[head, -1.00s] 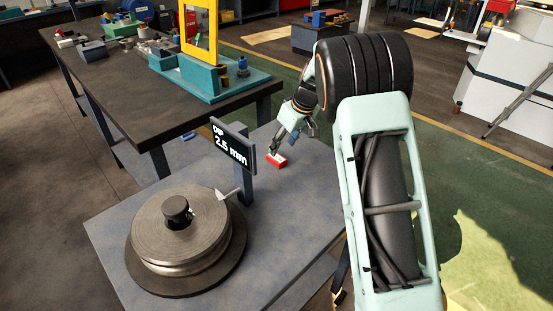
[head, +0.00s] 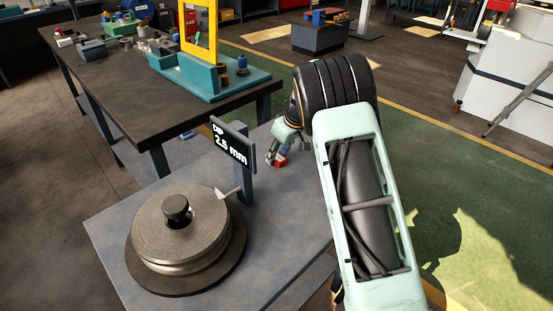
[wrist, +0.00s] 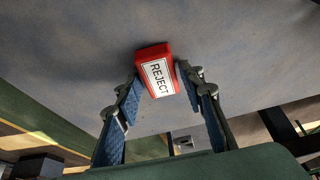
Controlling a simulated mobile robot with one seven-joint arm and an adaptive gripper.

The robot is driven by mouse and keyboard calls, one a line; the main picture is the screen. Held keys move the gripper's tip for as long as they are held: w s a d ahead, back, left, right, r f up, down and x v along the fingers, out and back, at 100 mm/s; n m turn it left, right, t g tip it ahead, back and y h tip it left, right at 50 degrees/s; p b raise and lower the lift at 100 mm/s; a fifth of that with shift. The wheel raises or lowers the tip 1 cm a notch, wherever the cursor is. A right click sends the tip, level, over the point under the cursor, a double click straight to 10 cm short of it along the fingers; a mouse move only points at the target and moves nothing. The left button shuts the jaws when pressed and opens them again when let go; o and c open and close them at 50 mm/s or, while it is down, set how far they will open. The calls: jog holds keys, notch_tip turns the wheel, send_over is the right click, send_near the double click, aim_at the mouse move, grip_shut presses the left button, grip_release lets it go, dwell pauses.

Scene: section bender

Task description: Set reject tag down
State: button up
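The reject tag (wrist: 158,72) is a small red block with a white label reading REJECT. In the wrist view it sits between the tips of my gripper (wrist: 159,74), one blue-padded finger against each side. In the head view the tag (head: 281,161) is a small red spot at the tip of my gripper (head: 276,154), partly covered by the fingers. It is low over the grey table (head: 290,215), near its far right part. I cannot tell whether its underside touches the surface.
A round steel roller (head: 180,230) stands at the table's front left. A sign reading 2.5 mm (head: 233,147) stands on a post just left of my gripper. A dark workbench (head: 150,105) with tools lies behind. The table's right part is clear.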

grip_shut()
jog(key=shift+r, duration=0.15)
